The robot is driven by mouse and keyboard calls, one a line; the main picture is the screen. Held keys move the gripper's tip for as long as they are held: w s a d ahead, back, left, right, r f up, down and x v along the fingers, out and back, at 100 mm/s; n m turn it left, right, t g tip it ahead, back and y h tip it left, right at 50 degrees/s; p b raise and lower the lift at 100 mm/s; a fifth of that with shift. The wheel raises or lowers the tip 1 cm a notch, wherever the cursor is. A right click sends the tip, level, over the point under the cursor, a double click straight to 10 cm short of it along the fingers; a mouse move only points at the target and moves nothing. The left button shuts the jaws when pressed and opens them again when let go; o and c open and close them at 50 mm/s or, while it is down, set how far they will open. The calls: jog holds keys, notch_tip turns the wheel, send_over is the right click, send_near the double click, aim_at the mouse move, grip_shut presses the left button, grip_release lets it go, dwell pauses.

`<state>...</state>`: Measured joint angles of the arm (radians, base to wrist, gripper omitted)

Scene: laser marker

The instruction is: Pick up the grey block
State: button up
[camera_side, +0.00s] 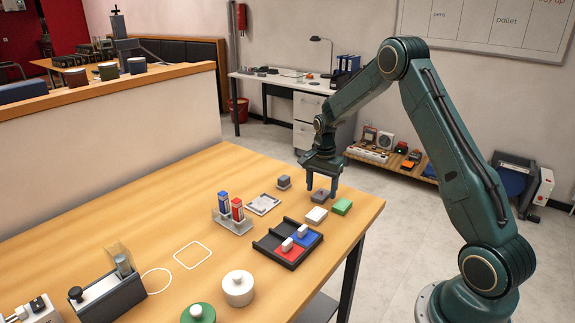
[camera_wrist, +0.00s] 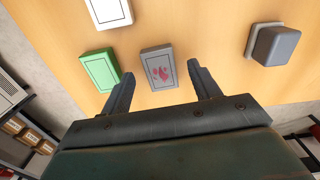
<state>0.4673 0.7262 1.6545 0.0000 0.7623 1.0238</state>
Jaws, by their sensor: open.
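The grey block (camera_wrist: 158,68) lies flat on the wooden table in the wrist view, with a pinkish-red mark on its top. In the side view the grey block (camera_side: 320,195) lies beneath the fingers, partly hidden by them. My gripper (camera_wrist: 160,88) is open, with one fingertip to each side of the block's near end in the wrist view and nothing held. In the side view my gripper (camera_side: 322,188) points down over the block near the table's far right end. I cannot tell the exact height of the fingertips.
A green block (camera_side: 342,206) and a white block (camera_side: 316,215) lie close beside it. A dark grey cube on a light base (camera_side: 284,182) stands to the left. A black tray (camera_side: 262,246) with red and blue compartments and a holder (camera_side: 232,222) with bottles stand nearer the camera.

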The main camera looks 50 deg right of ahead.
aim_at(321, 194)
jog(key=shift+f, duration=0.8)
jog(key=c, duration=1.1)
jog(key=shift+r, duration=0.2)
notch_tip(321, 194, up, 20)
jog(key=shift+f, duration=0.1)
jog(key=shift+f, duration=0.1)
